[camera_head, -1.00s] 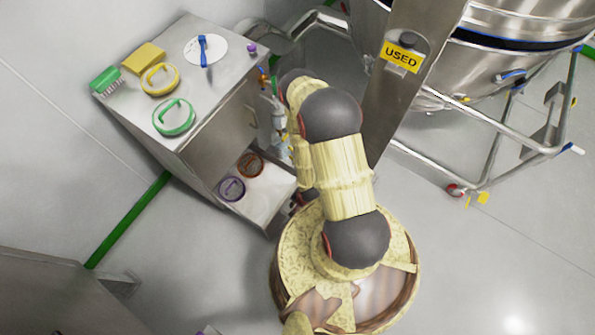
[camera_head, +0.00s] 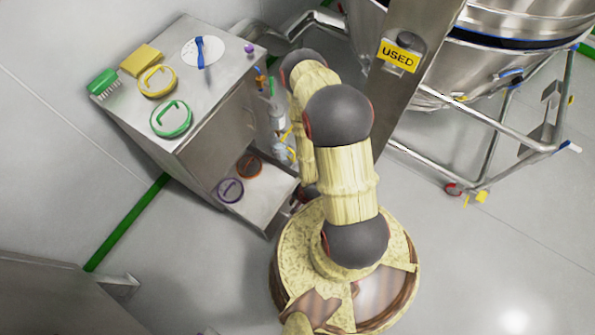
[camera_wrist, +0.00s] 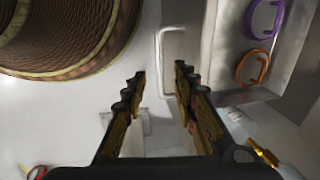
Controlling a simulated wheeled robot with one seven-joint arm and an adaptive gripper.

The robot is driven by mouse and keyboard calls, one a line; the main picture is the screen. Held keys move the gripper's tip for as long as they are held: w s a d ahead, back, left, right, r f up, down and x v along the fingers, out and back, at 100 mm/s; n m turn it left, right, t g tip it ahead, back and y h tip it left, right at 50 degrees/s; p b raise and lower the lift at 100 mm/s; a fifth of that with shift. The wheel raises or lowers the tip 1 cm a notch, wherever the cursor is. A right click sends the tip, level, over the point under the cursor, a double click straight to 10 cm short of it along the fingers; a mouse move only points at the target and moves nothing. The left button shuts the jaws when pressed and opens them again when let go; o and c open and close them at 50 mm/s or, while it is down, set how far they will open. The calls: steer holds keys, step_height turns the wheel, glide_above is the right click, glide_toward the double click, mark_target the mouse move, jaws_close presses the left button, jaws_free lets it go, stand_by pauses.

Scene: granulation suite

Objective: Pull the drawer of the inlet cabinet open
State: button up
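The steel inlet cabinet (camera_head: 215,150) stands left of my arm in the head view. Its drawer (camera_head: 264,207) is out, with a purple ring (camera_head: 230,191) and a dark orange ring (camera_head: 249,166) inside. The wrist view also shows the drawer (camera_wrist: 222,70) at the upper right and its pale loop handle (camera_wrist: 159,52). My gripper (camera_wrist: 160,73) is open and empty. Its fingertips appear on either side of the handle's lower bar, but I cannot tell the depth between them. In the head view my arm hides the gripper and the handle.
On the cabinet top are a green brush (camera_head: 103,82), a yellow sponge (camera_head: 142,60), a yellow ring (camera_head: 157,81), a green ring (camera_head: 171,118) and a white disc (camera_head: 204,52). Bottles (camera_head: 277,118) stand beside the cabinet. A steel vessel frame (camera_head: 500,130) is at right.

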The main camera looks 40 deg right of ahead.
steer(key=shift+s+d+r, duration=0.1)
steer(key=shift+s+r, duration=0.15)
steer(key=shift+r, duration=1.05)
steer(key=shift+s+d+r, duration=0.1)
steer(key=shift+s+r, duration=0.1)
steer(key=shift+r, duration=1.05)
